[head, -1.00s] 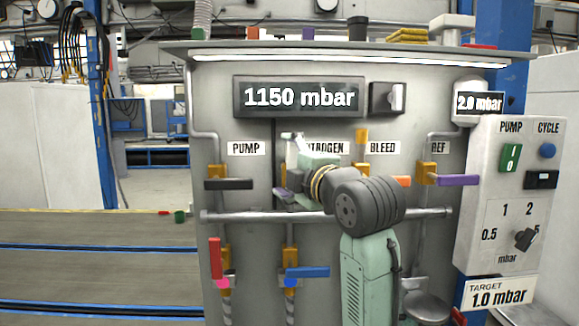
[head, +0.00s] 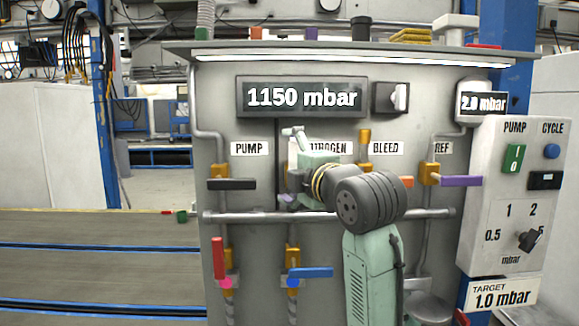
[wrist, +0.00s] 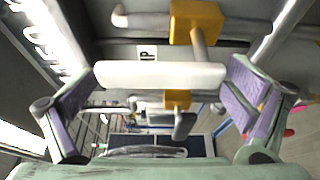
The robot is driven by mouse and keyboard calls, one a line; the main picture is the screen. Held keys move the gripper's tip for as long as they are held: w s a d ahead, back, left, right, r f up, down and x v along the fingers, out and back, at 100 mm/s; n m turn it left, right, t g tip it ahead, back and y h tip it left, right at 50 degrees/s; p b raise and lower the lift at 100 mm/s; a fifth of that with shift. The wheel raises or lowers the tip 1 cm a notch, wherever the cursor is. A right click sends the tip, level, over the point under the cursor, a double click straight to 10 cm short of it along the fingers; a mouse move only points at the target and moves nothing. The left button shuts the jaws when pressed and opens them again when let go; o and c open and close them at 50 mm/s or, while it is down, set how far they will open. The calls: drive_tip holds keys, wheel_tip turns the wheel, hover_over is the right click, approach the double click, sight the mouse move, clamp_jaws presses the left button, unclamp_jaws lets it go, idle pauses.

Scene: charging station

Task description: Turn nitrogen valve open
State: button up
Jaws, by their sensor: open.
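The nitrogen valve's label (head: 335,148) is partly covered by my gripper (head: 290,167) in the head view, and the valve itself is mostly hidden behind it. In the wrist view a pale, white-grey lever handle (wrist: 160,75) lies crosswise between the spread fingers of my gripper (wrist: 160,92). It joins a yellow valve body (wrist: 195,22) by a short stem. The purple finger pads stand at either end of the handle. The right pad is close to it, and I cannot tell whether they touch. The display (head: 302,96) reads 1150 mbar.
The pump valve's black lever (head: 231,184) is left of my gripper. The bleed valve (head: 364,137) and purple reference lever (head: 460,181) are right. A horizontal pipe (head: 250,216) runs below, with red (head: 218,257) and blue (head: 311,272) levers under it.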

idle(0.3)
drive_tip(key=v, duration=1.2)
